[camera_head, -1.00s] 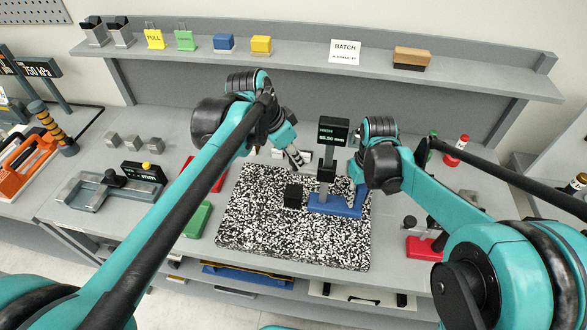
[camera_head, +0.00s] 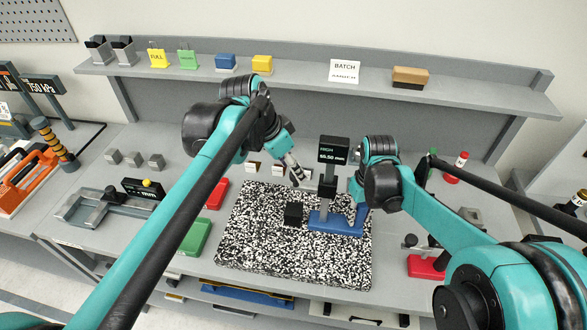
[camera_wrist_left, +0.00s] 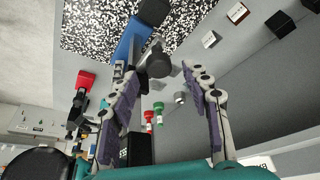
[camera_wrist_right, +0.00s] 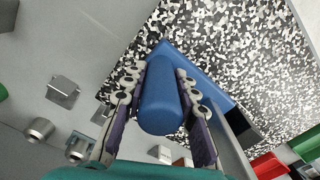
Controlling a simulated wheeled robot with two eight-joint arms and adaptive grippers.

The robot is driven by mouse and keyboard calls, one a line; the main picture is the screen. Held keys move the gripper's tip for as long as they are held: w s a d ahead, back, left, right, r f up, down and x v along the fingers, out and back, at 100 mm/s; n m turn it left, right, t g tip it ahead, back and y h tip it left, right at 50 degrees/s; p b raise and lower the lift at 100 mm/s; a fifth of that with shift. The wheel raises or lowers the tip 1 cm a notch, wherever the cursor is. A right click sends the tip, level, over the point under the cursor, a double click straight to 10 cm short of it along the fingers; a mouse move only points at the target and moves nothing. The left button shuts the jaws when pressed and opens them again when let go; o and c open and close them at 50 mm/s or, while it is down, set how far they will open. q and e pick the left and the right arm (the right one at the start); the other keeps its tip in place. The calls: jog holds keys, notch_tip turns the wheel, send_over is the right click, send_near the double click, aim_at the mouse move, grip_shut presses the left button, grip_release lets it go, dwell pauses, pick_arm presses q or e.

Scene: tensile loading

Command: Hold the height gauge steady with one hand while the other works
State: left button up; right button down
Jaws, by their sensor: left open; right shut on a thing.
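The height gauge has a blue base (camera_head: 337,224), a grey column and a dark display (camera_head: 333,151); it stands upright on the speckled plate (camera_head: 255,247). My right gripper (camera_head: 360,193) is shut on the gauge's rounded blue grip (camera_wrist_right: 162,98), seen between its fingers in the right wrist view. A small black block (camera_head: 293,213) sits on the plate left of the gauge. My left gripper (camera_head: 298,178) is open and empty, behind the plate and left of the column. In the left wrist view its fingers (camera_wrist_left: 165,78) are spread, with the gauge's blue base (camera_wrist_left: 130,42) beyond them.
Small light blocks (camera_head: 252,168) stand behind the plate. A red tray (camera_head: 217,193) and a green one (camera_head: 195,237) lie left of it. A grey fixture (camera_head: 92,206) is farther left. A red-based item (camera_head: 426,266) and a red bottle (camera_head: 455,165) stand right.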

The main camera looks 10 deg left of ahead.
pick_arm(q)
jog(key=v, duration=1)
jog(key=shift+r, duration=0.1)
pick_arm(e)
jog(key=c, duration=1.1)
grip_release()
jog(key=shift+r, duration=0.1)
notch_tip(320, 180, up, 12)
jog(key=shift+f, duration=0.1)
